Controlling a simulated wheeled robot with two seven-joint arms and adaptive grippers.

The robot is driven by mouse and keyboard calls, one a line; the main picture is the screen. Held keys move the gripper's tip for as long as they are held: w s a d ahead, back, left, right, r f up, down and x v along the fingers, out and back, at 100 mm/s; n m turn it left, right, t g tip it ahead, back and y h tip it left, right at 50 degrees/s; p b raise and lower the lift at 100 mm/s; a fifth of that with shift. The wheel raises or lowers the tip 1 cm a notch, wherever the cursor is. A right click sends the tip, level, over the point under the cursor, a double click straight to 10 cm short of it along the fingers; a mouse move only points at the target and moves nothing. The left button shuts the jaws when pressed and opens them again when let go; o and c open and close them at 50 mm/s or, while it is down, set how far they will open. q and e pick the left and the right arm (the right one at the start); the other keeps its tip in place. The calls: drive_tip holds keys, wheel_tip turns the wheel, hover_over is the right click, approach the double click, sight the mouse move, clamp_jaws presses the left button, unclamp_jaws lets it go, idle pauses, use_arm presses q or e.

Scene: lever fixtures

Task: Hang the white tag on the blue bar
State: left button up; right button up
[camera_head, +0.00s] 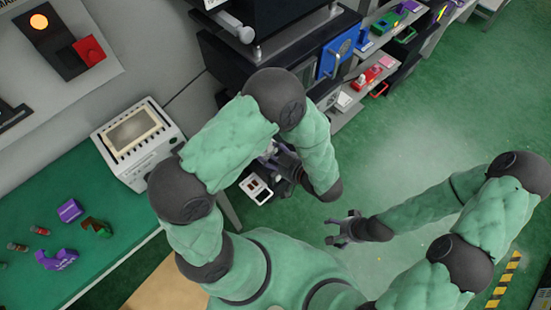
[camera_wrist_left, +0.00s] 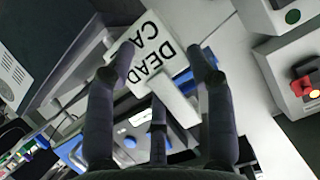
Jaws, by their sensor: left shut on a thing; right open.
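A white tag (camera_wrist_left: 147,48) with black letters, partly reading "DEAD", shows in the left wrist view. My left gripper (camera_wrist_left: 165,68) is shut on it, the tag lying between the fingers and tilted. In the head view my left gripper (camera_head: 276,160) is partly hidden by my own arm, beside the dark cabinet. A blue panel (camera_head: 337,55) with a pale handle is on the cabinet front, above and right of this gripper. I cannot tell which blue part is the bar. My right gripper (camera_head: 343,230) is open and empty above the green floor.
A grey device (camera_head: 137,143) stands on the green-topped table (camera_head: 105,215) at left, with several small purple, red and green things. Shelves (camera_head: 352,108) are at upper right. The floor at right is open.

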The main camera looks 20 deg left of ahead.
use_arm(q)
drive_tip(key=shift+w+a+f+b, duration=0.1)
drive_tip(key=shift+w+a+b, duration=0.25)
drive_tip(key=shift+a, duration=0.4)
drive_tip(key=shift+w+a+b, duration=0.2)
drive_tip(key=shift+a+b, duration=0.2)
drive_tip(key=shift+a, duration=0.35)
drive_tip(key=shift+f, duration=0.35)
drive_tip(key=o, duration=1.2)
drive_tip(key=shift+o, duration=0.2)
drive_tip(key=shift+d, duration=0.15)
drive_tip(key=v, duration=1.1)
drive_tip(key=shift+d+r, duration=0.15)
drive_tip(key=shift+d, duration=0.2)
